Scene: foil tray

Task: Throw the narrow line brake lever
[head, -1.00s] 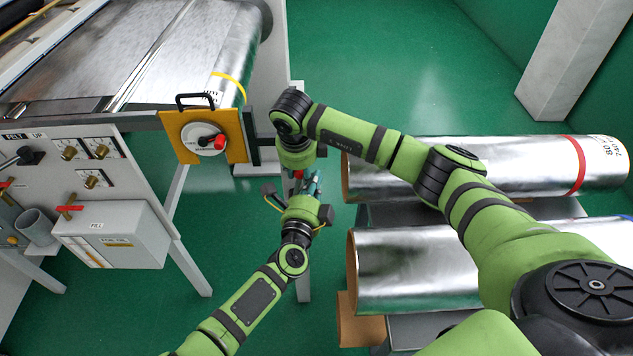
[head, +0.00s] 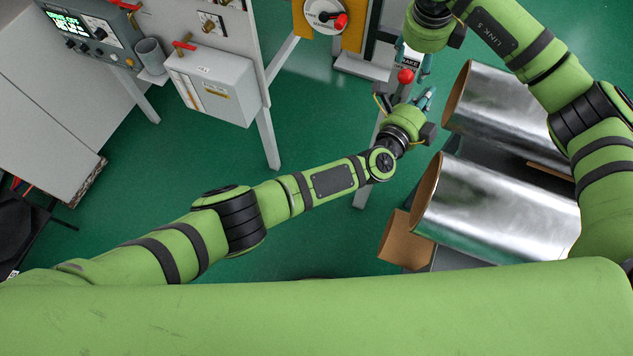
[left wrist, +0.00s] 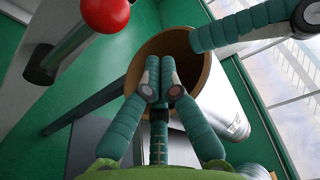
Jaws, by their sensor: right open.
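The brake lever's round red knob (head: 405,76) shows below my right gripper in the head view, beside a white sign (head: 411,62) with partly hidden lettering. The same knob (left wrist: 106,14) is at the upper left of the left wrist view, clear of my left fingers. My left gripper (head: 427,98) is just below and right of the knob in the head view. In the left wrist view its teal fingertips (left wrist: 159,75) lie together with nothing between them. My right gripper (head: 415,66) is open by the sign. One of its fingers crosses the upper right of the left wrist view.
Two foil rolls (head: 490,210) with brown cores lie on a stand right of my left gripper. Another red-handled control (head: 340,20) is on a yellow plate above. A white control cabinet (head: 212,88) stands at left. Green floor is open between.

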